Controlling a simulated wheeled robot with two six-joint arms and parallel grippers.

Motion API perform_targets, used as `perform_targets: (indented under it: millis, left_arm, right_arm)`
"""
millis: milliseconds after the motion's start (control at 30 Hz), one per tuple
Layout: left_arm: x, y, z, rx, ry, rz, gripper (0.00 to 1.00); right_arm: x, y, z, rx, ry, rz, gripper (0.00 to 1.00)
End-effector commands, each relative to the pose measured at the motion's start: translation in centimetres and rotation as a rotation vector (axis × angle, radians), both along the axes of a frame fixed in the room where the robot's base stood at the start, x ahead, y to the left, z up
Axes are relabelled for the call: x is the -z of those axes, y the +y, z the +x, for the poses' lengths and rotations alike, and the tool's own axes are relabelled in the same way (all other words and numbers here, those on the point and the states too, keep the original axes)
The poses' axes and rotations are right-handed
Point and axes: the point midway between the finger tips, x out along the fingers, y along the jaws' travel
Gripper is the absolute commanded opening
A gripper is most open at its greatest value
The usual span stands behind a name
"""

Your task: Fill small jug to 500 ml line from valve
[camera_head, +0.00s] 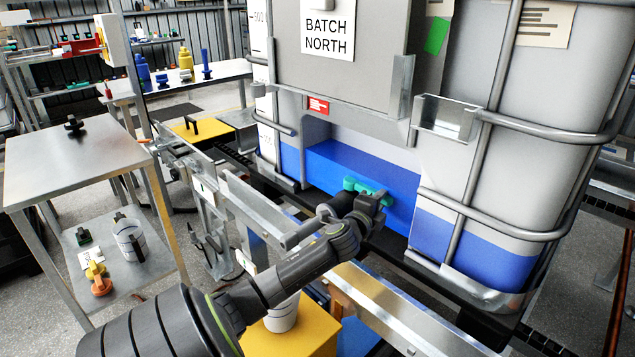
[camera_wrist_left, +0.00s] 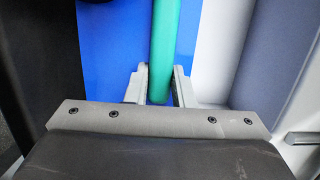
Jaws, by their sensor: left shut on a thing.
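The teal valve handle (camera_head: 352,185) sits at the front of the large tank, against the blue lower part. My left gripper (camera_head: 372,203) is shut on this handle; in the left wrist view the handle (camera_wrist_left: 163,45) runs between the two fingers (camera_wrist_left: 160,88). A white jug (camera_head: 283,317) stands on a yellow block (camera_head: 312,335) below my left arm. My arm hides its top, and its fill level and marks cannot be read. The valve outlet is mostly hidden behind my gripper. My right gripper is out of view.
The caged tank (camera_head: 560,150) labelled BATCH NORTH fills the right. Metal rails (camera_head: 385,310) run in front of it. A metal table (camera_head: 70,165) stands at left, its lower shelf holding another white container (camera_head: 130,243) and a yellow-orange item (camera_head: 98,280).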

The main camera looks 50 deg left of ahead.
Motion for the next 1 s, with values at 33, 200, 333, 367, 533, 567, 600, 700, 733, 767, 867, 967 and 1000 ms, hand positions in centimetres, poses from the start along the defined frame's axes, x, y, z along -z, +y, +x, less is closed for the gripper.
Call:
perform_targets:
  millis: [33,200,333,367,533,567,600,700,733,767,867,967,1000]
  left_arm:
    - [0.1,0.0,0.0,-0.001,0.001,0.000,0.00]
    - [0.1,0.0,0.0,-0.001,0.001,0.000,0.00]
    - [0.1,0.0,0.0,0.000,0.002,-0.001,0.00]
    - [0.1,0.0,-0.1,0.001,0.002,-0.001,0.00]
    - [-0.1,0.3,-0.7,0.054,0.005,0.003,0.00]
    - [-0.1,0.4,-0.8,0.068,0.005,0.004,0.00]
    - [-0.1,0.4,-1.0,0.087,0.005,0.003,0.00]
    - [-0.2,0.5,-1.4,0.130,0.005,0.003,0.00]
    - [-0.2,0.5,-1.5,0.141,0.006,0.001,0.00]
    - [-0.2,0.6,-1.6,0.151,0.006,0.001,0.00]
    - [-0.2,0.7,-2.0,0.189,0.006,0.002,0.00]
    - [-0.2,0.8,-2.5,0.225,0.004,0.003,0.00]
    - [-0.2,0.8,-2.4,0.229,0.003,0.002,0.00]
  right_arm:
    - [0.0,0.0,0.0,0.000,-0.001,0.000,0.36]
    - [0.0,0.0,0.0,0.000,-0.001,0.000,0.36]
    - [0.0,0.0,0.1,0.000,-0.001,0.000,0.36]
    - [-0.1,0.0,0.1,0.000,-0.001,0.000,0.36]
    - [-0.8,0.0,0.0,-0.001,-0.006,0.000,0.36]
    - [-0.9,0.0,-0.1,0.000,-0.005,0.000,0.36]
    - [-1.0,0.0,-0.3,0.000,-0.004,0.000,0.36]
    - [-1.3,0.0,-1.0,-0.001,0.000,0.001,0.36]
    - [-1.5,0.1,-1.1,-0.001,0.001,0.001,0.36]
    - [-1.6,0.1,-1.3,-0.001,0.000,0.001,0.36]
    - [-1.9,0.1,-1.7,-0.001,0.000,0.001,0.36]
    - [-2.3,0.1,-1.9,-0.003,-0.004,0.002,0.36]
    - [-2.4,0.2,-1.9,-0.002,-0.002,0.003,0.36]
